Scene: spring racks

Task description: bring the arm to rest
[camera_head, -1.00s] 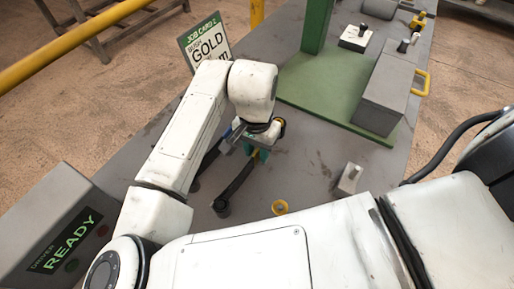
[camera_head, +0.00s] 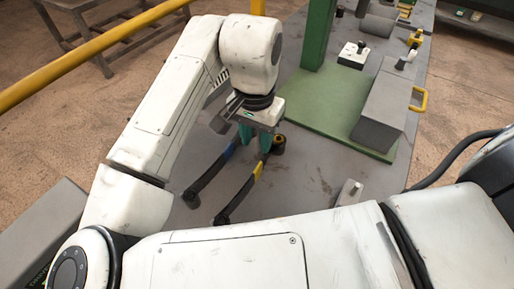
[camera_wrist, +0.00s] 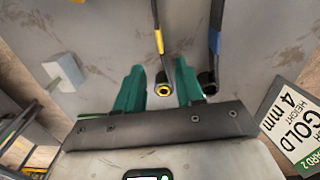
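My gripper (camera_head: 255,138) points down over the grey bench, with its teal fingers partly hidden by the wrist in the head view. In the wrist view the two green fingers (camera_wrist: 160,88) stand apart with a clear gap. A second black tool with a blue band (camera_head: 205,180) lies alongside, also seen in the wrist view (camera_wrist: 213,50). My white arm is bent at the elbow.
A green plate (camera_head: 318,95) with a green post (camera_head: 319,30) and a grey block (camera_head: 383,112) stand to the right. A small pale block (camera_head: 349,192) sits on the bench. A yellow rail (camera_head: 85,58) runs at left.

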